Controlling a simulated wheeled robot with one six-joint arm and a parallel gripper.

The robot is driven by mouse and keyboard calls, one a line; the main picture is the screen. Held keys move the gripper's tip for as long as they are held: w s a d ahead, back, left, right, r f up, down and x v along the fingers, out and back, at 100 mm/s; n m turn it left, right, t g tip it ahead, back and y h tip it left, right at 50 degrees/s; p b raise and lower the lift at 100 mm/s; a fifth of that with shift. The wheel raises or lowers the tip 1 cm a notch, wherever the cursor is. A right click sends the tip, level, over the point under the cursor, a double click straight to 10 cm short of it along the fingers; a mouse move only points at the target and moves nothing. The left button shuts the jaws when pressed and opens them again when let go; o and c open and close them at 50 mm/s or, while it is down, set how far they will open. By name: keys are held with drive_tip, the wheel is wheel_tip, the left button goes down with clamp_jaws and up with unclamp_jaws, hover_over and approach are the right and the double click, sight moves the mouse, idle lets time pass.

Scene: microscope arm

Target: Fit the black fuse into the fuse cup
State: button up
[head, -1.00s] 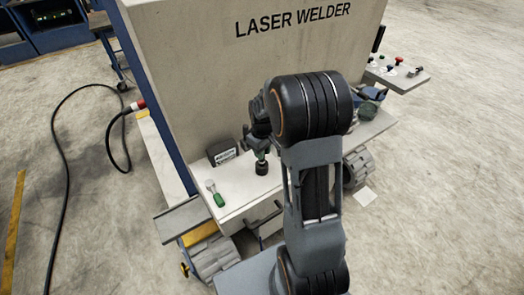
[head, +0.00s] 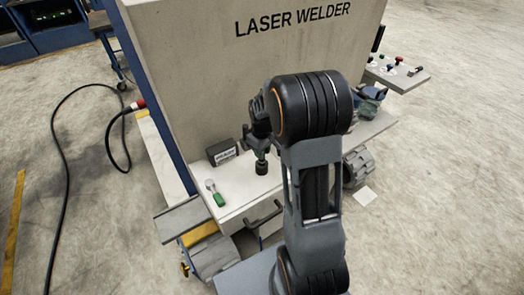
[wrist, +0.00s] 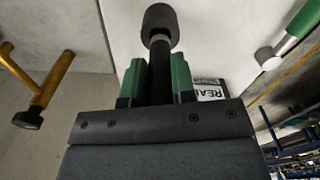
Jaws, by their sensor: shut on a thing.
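The black fuse (wrist: 160,80) is a dark rod with a silver end, held between the green fingers of my gripper (wrist: 158,82). The fuse cup (wrist: 160,18) is a short dark cylinder in line with the fuse. The silver end overlaps the cup's near rim; I cannot tell how far it is inside. In the head view the cup (head: 262,168) stands on the pale ledge, directly below my gripper (head: 261,155). My wrist and arm hide part of the gripper there, and the fuse cannot be made out.
A green-and-silver piece (head: 217,194) lies on the ledge left of the cup; it also shows in the wrist view (wrist: 290,38). A dark labelled box (head: 222,152) stands behind, against the laser welder's wall (head: 210,80). Ledge space between the green piece and cup is clear.

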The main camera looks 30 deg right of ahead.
drive_tip(key=shift+f+b, duration=1.9)
drive_tip(key=shift+f, duration=0.6)
drive_tip(key=o, duration=1)
wheel_tip(320, 180, up, 14)
drive_tip(key=shift+f, duration=0.1)
